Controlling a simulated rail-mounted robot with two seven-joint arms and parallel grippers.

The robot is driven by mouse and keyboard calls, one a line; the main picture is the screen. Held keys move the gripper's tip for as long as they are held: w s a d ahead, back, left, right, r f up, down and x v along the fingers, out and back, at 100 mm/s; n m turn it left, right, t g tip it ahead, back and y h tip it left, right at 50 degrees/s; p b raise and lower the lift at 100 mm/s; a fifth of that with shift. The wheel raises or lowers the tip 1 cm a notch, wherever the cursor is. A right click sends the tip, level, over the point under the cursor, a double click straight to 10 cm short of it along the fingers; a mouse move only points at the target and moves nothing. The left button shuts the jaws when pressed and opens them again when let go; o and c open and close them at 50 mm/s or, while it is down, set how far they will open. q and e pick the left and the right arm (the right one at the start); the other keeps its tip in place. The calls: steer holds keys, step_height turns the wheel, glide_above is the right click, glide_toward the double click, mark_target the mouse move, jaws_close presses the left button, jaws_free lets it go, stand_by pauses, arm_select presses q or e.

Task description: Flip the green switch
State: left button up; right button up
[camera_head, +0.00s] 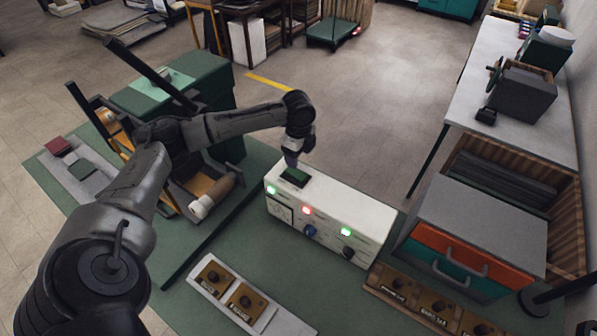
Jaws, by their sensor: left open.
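A white control box (335,212) stands on the green mat in the middle of the view. A small dark green piece (296,178), which looks like the green switch, sits on its top near the left end. I cannot tell which way it is tipped. My left gripper (291,163) points down just above and behind this piece, open, with its fingers small and partly blurred. I cannot tell if they touch it. The box front has a green light (271,190), a red light (306,211), another green light (346,232), a blue knob (310,232) and a black knob (348,252).
A grey-topped cabinet (485,218) with orange and teal drawers stands right of the box. Trays with brown labelled plates (240,300) lie in front. A green machine (205,80) stands behind my left arm. A white workbench (495,75) is at right. Floor behind the box is clear.

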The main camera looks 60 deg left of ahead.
mark_target(298, 174)
arm_select(q)
step_height(298, 174, down, 8)
steer(key=shift+f, duration=0.25)
stand_by(0.4)
